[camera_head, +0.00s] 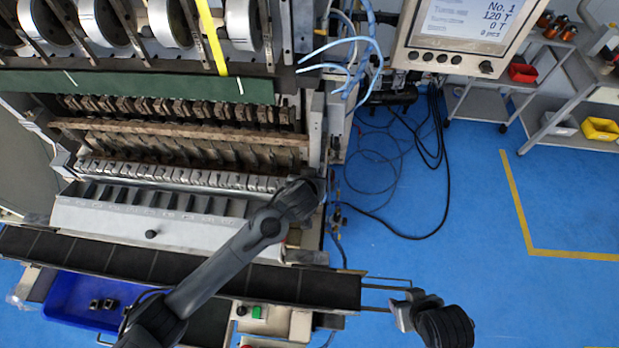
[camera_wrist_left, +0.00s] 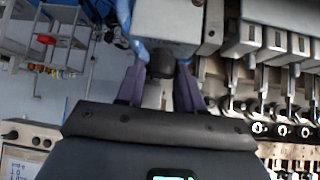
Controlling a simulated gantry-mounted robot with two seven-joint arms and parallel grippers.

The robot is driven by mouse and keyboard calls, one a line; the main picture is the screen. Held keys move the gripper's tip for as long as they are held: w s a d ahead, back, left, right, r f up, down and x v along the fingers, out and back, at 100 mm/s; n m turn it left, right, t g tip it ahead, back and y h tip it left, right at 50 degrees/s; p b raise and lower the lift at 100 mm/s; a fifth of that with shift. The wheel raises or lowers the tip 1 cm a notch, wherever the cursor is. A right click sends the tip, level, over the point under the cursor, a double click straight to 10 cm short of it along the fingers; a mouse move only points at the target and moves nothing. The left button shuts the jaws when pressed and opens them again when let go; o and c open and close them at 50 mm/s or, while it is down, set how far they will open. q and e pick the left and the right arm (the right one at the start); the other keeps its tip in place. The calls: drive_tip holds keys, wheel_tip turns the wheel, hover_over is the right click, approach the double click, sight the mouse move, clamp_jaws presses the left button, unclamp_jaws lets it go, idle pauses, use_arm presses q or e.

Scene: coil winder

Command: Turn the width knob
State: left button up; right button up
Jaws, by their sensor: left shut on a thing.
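The width knob appears to be the dark round knob (camera_wrist_left: 161,62) under a grey block (camera_wrist_left: 168,22) in the left wrist view. The purple fingers of my left gripper (camera_wrist_left: 159,92) are closed around it, one on each side. In the head view my left arm reaches across the machine, and its gripper (camera_head: 312,188) is at the right end of the winder; the hand hides the knob there. My right gripper (camera_head: 402,308) is at the lower right, beside the end of the dark belt, away from the knob. Its fingers are too unclear to judge.
The coil winder (camera_head: 180,180) fills the left side. A screen panel (camera_head: 465,30) stands at the upper right. Blue cables (camera_head: 360,60) hang near the machine's right end. A blue bin (camera_head: 75,300) lies at the lower left. The blue floor at right is mostly clear.

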use_arm(q)
drive_tip(key=shift+d+n+y+b, duration=0.1)
drive_tip(key=shift+n+y+b, duration=0.2)
drive_tip(key=shift+n+y, duration=0.4)
drive_tip(key=o, duration=1)
drive_tip(key=shift+o, duration=0.2)
drive_tip(key=b+v, duration=0.1)
drive_tip(key=v, duration=0.9)
drive_tip(key=shift+s+r, duration=0.25)
drive_tip(key=shift+s, duration=0.1)
